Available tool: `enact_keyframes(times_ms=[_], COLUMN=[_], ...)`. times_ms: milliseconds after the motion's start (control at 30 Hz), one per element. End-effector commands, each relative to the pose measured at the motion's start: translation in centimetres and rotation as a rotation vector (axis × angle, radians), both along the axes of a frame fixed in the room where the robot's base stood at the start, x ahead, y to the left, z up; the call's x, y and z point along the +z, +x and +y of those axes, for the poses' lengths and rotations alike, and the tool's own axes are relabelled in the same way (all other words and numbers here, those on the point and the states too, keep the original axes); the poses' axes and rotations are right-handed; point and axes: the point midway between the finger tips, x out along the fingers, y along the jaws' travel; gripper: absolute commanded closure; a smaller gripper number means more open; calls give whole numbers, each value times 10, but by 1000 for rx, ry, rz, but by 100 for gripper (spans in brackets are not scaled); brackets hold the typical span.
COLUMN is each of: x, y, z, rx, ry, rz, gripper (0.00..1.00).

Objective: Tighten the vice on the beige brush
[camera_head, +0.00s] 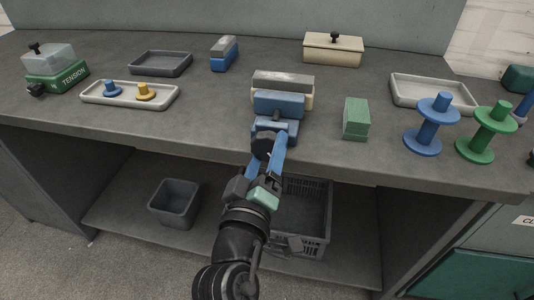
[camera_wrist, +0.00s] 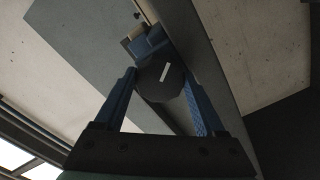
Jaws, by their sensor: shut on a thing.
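The blue vice (camera_head: 280,104) stands near the front edge of the bench, and its blue body shows in the wrist view (camera_wrist: 152,46). The beige brush (camera_head: 308,98), a beige block with a grey top, sits directly behind the vice's front jaw, which hides part of it. Whether the jaw touches it I cannot tell. The vice's dark round knob (camera_head: 264,143) points toward me. My gripper (camera_head: 267,151) reaches up from the front with its blue fingers shut on this knob. In the wrist view the knob (camera_wrist: 158,82), with a white mark, lies between the fingers.
A green block (camera_head: 356,118) stands close right of the vice. Blue (camera_head: 431,125) and green (camera_head: 486,134) spools stand farther right. A light tray (camera_head: 130,96) with two pegs is left. A blue brush (camera_head: 224,54) and a beige lidded box (camera_head: 333,50) are behind. Bins sit below.

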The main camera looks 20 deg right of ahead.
Motion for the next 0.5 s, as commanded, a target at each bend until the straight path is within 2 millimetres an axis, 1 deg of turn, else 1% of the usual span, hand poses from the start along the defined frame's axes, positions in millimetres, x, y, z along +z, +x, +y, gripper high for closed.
enact_keyframes(times_ms=[233, 267, 400, 500], x=[-1, -1, -1, -1], y=[0, 0, 0, 0], z=[0, 0, 0, 0], rx=[-1, -1, -1, 0], ry=[1, 1, 0, 0], rz=[3, 3, 2, 2], gripper=[83, 26, 1, 0])
